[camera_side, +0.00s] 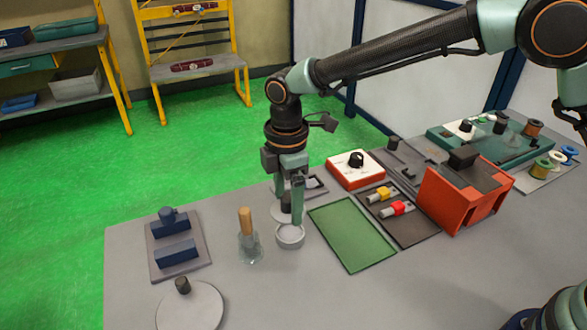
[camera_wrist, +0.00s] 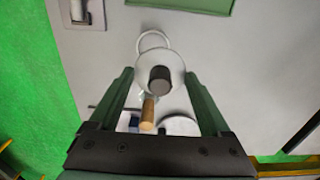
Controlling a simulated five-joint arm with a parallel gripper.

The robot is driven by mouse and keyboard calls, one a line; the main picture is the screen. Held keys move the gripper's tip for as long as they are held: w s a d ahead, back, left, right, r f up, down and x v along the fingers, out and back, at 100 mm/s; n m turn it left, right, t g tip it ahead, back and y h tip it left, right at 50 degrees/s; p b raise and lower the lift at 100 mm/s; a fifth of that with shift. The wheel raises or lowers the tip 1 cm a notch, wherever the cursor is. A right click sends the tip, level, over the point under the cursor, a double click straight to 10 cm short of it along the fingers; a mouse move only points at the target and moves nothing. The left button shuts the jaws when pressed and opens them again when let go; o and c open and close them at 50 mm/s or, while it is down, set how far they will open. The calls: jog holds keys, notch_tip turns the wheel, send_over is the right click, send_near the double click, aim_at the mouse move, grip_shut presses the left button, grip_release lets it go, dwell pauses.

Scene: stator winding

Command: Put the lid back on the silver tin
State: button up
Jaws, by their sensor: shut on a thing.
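The silver tin (camera_side: 290,238) stands open on the bench, and its round rim shows in the wrist view (camera_wrist: 153,33). The lid is a pale disc (camera_side: 279,214) with a dark knob (camera_wrist: 160,78). My gripper (camera_side: 291,198) points down and is shut on the lid's knob, with a finger on each side. In the side view the lid is just behind and left of the tin. In the wrist view the lid (camera_wrist: 146,67) overlaps part of the tin's rim. I cannot tell the lid's exact height above the bench.
A glass jar (camera_side: 250,249) with a wooden-handled tool (camera_side: 245,221) stands close left of the tin. A green mat (camera_side: 352,234) lies to its right. Beyond are a red-and-white box (camera_side: 355,171), a dark tray (camera_side: 408,228) and an orange box (camera_side: 450,200). A round plate (camera_side: 190,308) lies front left.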

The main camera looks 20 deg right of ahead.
jog(key=shift+w+d+f, duration=0.25)
jog(key=shift+w+f, duration=0.1)
jog(key=shift+f, duration=0.25)
jog(key=shift+w+d+f, duration=0.25)
jog(key=shift+w+f, duration=0.05)
jog(key=shift+f, duration=2.1)
jog(key=shift+f, duration=0.8)
jog(key=o, duration=1.2)
jog(key=shift+c, duration=0.2)
jog(key=shift+r, duration=0.1)
jog(key=shift+r, duration=3.4)
